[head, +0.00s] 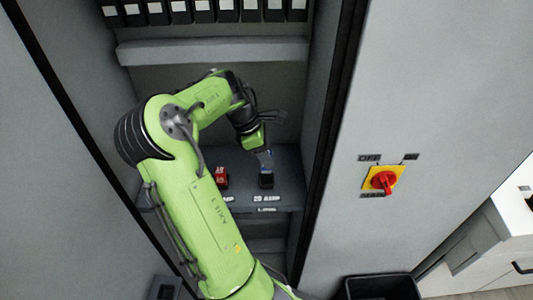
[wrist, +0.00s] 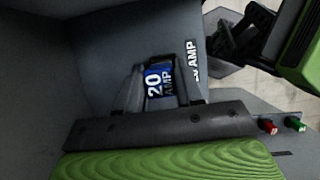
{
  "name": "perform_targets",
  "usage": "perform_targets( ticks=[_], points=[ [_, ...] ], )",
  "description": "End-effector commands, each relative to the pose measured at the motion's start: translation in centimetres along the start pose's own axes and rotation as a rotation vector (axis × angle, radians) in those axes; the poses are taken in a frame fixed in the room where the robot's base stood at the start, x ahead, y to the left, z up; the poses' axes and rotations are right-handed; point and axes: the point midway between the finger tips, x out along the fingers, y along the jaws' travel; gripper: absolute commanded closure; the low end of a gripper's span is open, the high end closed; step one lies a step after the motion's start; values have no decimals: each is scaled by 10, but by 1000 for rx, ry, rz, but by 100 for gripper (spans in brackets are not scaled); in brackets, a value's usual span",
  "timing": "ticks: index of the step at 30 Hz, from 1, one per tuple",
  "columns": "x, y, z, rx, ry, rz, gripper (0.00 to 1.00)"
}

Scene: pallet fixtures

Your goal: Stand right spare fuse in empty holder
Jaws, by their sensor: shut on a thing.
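My gripper (head: 265,155) is shut on a blue fuse (wrist: 158,80) marked "20 AMP", which shows between the two fingers in the wrist view. In the head view only a small bit of blue shows at the fingertips. A dark holder (head: 266,180) stands on the grey shelf right below my gripper, behind an AMP label. The fuse is over or at this holder; I cannot tell whether its lower end is inside. A red fuse (head: 221,177) stands to the left on the same shelf, apart from my gripper.
The cabinet's side walls stand close on both sides, with a grey ledge (head: 212,51) and several black units above. A red rotary switch (head: 384,181) on a yellow plate is on the right panel. A black bin (head: 382,288) stands at the bottom right.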

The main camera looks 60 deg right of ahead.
Motion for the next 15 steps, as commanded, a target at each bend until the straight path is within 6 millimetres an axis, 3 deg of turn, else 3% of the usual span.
perform_targets(
  ticks=[15],
  points=[
    [43,0,-18,1,0,-1,96]
  ],
)
